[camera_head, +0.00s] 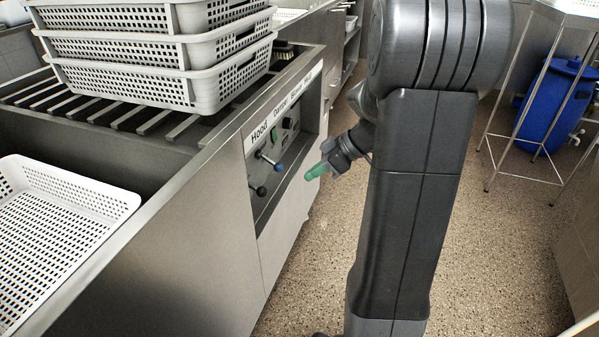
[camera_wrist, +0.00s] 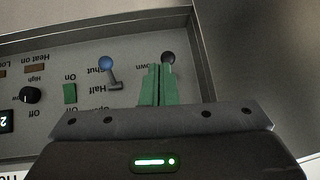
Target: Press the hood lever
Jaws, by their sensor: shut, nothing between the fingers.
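The hood lever, with a black knob (camera_head: 261,190), sticks out of the recessed control panel under the "Hood" label. In the wrist view its black knob (camera_wrist: 168,58) shows just beyond my fingertips and slightly to the right, beside a partly hidden "Down" label. My gripper (camera_head: 316,172) has green fingers and is in front of the panel, to the right of the levers. In the wrist view the gripper (camera_wrist: 157,68) is shut and empty, and its fingers hide the lever's lower part. I cannot tell whether the fingertips touch the knob.
A blue-knobbed lever (camera_head: 279,167) sits beside the hood lever, with "Shut" and "Half" marks. A green switch (camera_wrist: 70,93) and a black dial (camera_wrist: 30,95) are further along. White perforated baskets (camera_head: 130,50) are stacked on the slatted counter. The floor beside the counter is clear.

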